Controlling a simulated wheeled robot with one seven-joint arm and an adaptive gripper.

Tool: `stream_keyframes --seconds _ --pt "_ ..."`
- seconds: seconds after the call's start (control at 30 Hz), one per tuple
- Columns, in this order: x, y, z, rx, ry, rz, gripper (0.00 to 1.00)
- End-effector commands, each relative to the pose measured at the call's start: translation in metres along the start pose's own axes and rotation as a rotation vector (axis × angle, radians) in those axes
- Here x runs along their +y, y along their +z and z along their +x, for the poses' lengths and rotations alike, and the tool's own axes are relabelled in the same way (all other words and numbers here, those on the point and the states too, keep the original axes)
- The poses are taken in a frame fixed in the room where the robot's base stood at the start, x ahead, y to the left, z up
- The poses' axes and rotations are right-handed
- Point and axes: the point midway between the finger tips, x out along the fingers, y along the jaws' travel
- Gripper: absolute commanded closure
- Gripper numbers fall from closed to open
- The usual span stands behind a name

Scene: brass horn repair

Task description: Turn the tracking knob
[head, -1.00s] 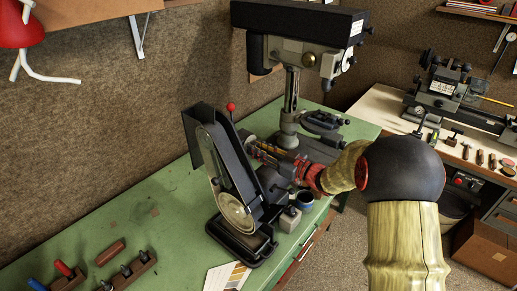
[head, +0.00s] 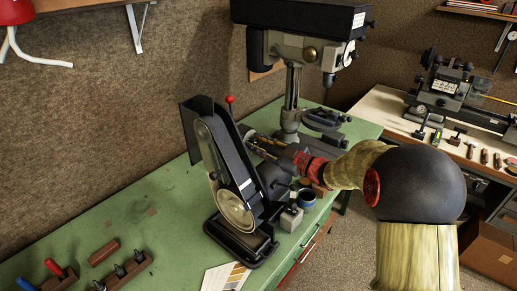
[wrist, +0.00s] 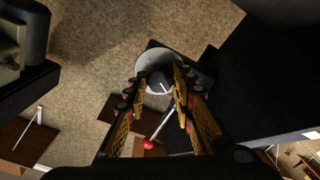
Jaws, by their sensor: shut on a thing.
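The belt sander (head: 232,178), a dark upright machine with a pale belt wheel, stands on the green bench in the head view. My gripper (head: 256,143) reaches in from the right at its upper side. In the wrist view the tracking knob (wrist: 160,78) is dark with a white mark line, in front of a round pale grey disc (wrist: 152,62). My gripper (wrist: 158,84) has one yellow-and-black finger on each side of the knob and is shut on it. In the head view the gripper mostly hides the knob.
A red-tipped lever (head: 230,100) rises beside the sander; it also shows close below the fingers in the wrist view (wrist: 148,144). A drill press (head: 300,45) stands behind. A dark cup (head: 306,198) and a small grey block (head: 291,218) sit near the bench edge.

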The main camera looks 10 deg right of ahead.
Motion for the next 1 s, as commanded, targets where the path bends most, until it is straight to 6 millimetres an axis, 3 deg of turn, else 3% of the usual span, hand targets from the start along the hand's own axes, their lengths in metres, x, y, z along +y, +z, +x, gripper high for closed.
stream_keyframes --seconds 0.3,0.77,0.8,1.0 --pt "-0.0015 0.0015 -0.0001 -0.005 -0.002 -0.112 1.00" --pt "-0.0012 0.0010 -0.0001 -0.006 -0.002 -0.127 1.00" --pt "-0.0012 0.0010 -0.0001 -0.006 -0.002 -0.127 0.74" --pt "-0.0008 0.0007 -0.0001 -0.006 -0.002 -0.127 0.63"
